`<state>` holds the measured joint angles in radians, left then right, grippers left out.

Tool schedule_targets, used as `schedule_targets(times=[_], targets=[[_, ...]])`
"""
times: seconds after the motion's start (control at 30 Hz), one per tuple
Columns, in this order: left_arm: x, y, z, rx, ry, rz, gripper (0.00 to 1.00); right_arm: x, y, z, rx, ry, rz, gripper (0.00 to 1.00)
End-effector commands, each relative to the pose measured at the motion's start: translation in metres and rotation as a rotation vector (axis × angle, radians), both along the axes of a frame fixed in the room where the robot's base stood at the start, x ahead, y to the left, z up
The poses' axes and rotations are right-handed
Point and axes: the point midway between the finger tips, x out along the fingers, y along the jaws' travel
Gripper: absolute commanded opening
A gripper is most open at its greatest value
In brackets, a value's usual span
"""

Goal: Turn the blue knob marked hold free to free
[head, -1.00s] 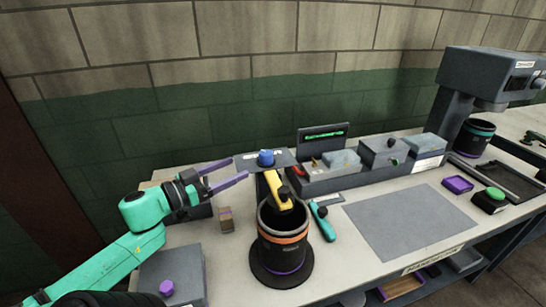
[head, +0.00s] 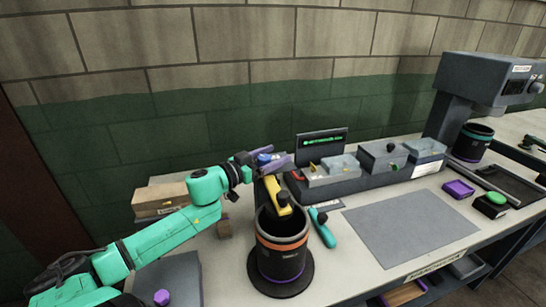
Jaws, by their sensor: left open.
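The blue knob (head: 264,158) sits on a grey plate above the black cylinder with an orange band (head: 282,245). It is partly hidden by the purple fingers of my left gripper (head: 270,164). The gripper is open, with its fingers at the knob, one on the far side and one on the near side. I cannot tell whether they touch it. The marking by the knob is covered, so its setting cannot be read. My right gripper is not in view.
A small screen (head: 322,145) and grey boxes stand behind. A cardboard box (head: 160,198) is behind my left arm. The grey mat (head: 410,228) is clear.

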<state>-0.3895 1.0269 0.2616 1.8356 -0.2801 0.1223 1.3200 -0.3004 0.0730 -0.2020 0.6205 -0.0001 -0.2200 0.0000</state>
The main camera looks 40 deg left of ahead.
Motion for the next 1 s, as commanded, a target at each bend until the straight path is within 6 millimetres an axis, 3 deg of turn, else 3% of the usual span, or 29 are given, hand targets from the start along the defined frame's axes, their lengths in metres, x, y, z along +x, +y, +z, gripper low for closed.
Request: schedule_targets(times=[0.1,0.3,0.67,1.0], targets=[[0.000,0.000,0.000,0.000,0.000,0.000,0.75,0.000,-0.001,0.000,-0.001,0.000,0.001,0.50],[0.000,0.000,0.000,0.000,-0.001,-0.001,0.00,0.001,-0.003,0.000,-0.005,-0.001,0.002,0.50],[-0.001,-0.001,0.002,0.000,0.000,-0.042,0.00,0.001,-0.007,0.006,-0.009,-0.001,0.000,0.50],[-0.003,-0.006,0.001,0.005,0.000,-0.249,0.00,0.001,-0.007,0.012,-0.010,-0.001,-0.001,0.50]])
